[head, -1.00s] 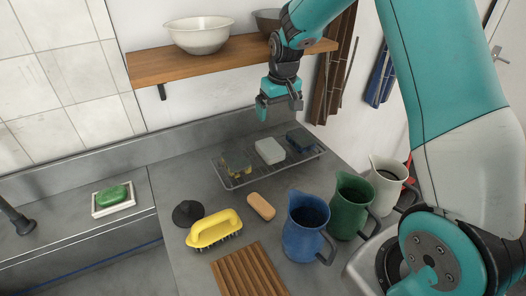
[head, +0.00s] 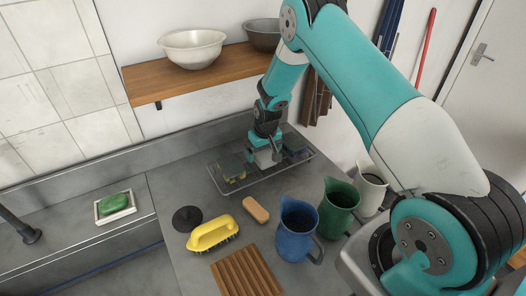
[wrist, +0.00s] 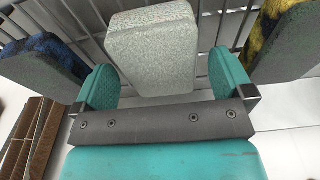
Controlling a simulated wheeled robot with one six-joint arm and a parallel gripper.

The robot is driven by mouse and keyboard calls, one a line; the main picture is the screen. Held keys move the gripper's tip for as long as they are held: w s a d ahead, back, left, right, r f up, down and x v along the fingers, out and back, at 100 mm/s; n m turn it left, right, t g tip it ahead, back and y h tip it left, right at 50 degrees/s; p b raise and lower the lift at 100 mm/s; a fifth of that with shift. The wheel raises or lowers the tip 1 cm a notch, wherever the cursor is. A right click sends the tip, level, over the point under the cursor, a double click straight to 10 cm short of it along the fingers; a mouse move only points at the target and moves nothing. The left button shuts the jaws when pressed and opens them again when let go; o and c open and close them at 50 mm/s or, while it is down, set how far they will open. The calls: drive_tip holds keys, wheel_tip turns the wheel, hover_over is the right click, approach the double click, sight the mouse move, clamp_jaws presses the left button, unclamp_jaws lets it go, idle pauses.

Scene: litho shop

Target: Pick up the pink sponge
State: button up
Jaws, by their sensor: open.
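No clearly pink sponge shows. A pale grey-white sponge (wrist: 152,45) stands in the middle of the wire rack (head: 233,189). My open gripper (wrist: 163,82) is at this pale sponge, a finger to either side of its near end; I cannot tell if they touch it. In the head view my gripper (head: 264,152) is low over the rack and largely hides the pale sponge. A yellow-and-dark sponge (head: 232,168) is left of it in the head view, and a blue-and-dark sponge (head: 296,146) right. A peach-coloured bar (head: 256,210) lies on the counter before the rack.
A blue jug (head: 297,232), a green jug (head: 337,207) and a white jug (head: 371,190) stand right of centre. A yellow brush (head: 212,234), a dark round object (head: 187,219) and a slatted wooden board (head: 246,272) lie nearer. A shelf (head: 190,75) with bowls is above.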

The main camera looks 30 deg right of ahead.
drive_tip(key=shift+f, duration=0.55)
drive_tip(key=c, duration=1.1)
drive_tip(key=shift+r, duration=0.1)
